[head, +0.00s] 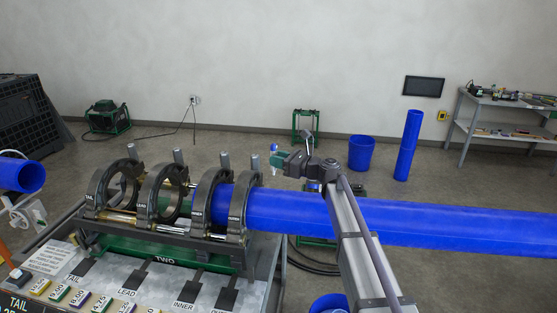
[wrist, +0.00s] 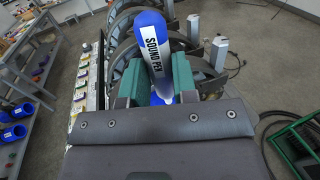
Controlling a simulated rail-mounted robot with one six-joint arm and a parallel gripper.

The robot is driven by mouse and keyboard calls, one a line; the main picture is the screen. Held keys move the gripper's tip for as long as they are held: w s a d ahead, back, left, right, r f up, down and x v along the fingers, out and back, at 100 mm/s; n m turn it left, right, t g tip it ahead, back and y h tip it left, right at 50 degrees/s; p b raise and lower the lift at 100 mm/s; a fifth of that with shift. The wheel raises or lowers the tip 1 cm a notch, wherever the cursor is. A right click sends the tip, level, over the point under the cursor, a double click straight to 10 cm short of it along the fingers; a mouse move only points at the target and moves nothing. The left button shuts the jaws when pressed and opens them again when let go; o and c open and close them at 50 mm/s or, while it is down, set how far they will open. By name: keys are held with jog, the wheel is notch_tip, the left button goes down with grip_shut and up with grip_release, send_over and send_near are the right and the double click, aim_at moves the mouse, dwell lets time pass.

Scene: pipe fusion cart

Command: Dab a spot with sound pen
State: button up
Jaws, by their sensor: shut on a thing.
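My gripper (head: 283,161) is shut on the sound pen (wrist: 153,46). The pen is blue with a white label reading SOUND PEN and stands between green jaws in the wrist view (wrist: 157,82). In the head view the pen (head: 274,148) shows as a small blue and white piece at the jaw ends. My gripper appears above or behind the long blue pipe (head: 420,219), just right of the clamp rings.
Dark clamp rings (head: 158,192) on the fusion cart hold the pipe's left end. A labelled panel (head: 140,288) lies in front of them. A blue bin (head: 361,153), an upright blue pipe (head: 408,146) and a grey workbench (head: 466,128) stand behind.

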jog(key=shift+f+b, duration=3.15)
jog(key=shift+f, duration=0.35)
jog(key=shift+r, duration=0.1)
jog(key=shift+r+p, duration=0.25)
jog(key=shift+p, duration=0.05)
jog(key=shift+f+b, duration=0.65)
jog(key=shift+r+p, duration=1.5)
jog(key=shift+p, duration=0.05)
notch_tip(320, 180, up, 5)
jog(key=p, duration=0.5)
